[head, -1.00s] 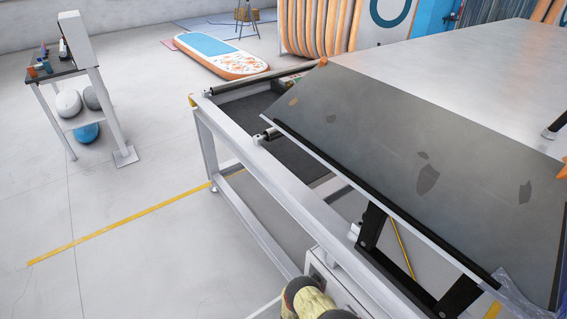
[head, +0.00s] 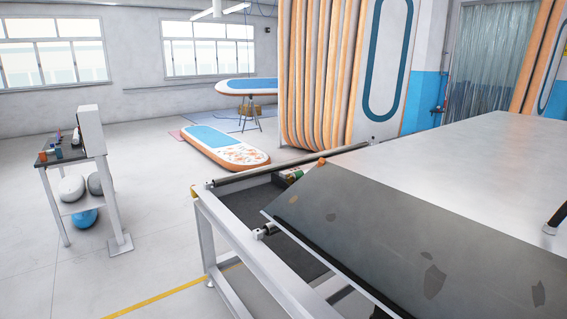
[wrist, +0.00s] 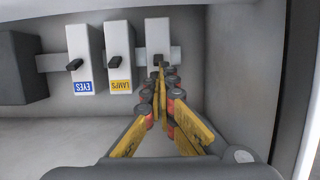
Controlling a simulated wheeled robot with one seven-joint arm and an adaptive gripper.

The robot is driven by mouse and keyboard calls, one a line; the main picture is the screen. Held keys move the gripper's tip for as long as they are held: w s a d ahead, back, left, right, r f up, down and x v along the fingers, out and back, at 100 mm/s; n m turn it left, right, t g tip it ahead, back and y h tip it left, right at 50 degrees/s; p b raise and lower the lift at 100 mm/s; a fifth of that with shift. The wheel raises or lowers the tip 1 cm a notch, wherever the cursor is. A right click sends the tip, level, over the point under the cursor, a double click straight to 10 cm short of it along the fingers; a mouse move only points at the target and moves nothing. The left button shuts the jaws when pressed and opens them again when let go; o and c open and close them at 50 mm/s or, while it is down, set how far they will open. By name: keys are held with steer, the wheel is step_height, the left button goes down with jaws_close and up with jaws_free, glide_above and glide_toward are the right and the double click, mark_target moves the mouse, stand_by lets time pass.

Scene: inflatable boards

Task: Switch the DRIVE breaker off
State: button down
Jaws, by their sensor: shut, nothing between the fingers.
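In the wrist view a row of white breakers sits on a grey rail inside a light box. The blue-labelled EYES breaker (wrist: 79,42) and the yellow-labelled LAMPS breaker (wrist: 118,42) are on the left, their lettering upside down. A third breaker (wrist: 158,30) stands right of them. Its label is not visible, so I cannot read DRIVE on it. Its dark lever (wrist: 158,59) is just beyond my fingertips. My gripper (wrist: 161,73) is shut and empty, its tips at or close to this lever; contact is unclear. The head view does not show the gripper or breakers.
A dark block (wrist: 20,68) sits left of the breakers, and the box's side wall (wrist: 240,70) rises close to the right of my gripper. In the head view a large framed table (head: 480,165) with a tilted dark panel (head: 370,240) fills the right.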

steer(key=shift+s+d+f, duration=0.2)
steer(key=shift+f, duration=0.4)
steer(key=shift+s+d+f, duration=0.15)
steer(key=shift+s+f, duration=0.05)
steer(key=shift+f, duration=0.4)
stand_by(0.7)
steer(key=shift+a+r, duration=0.15)
steer(key=shift+r, duration=0.05)
steer(key=f+v, duration=0.1)
steer(key=v, duration=0.7)
steer(key=a+f+v, duration=0.1)
steer(key=f+v, duration=0.1)
steer(key=v, duration=0.6)
steer(key=shift+a+f, duration=0.2)
steer(key=shift+a, duration=0.15)
stand_by(1.2)
steer(key=shift+s, duration=0.1)
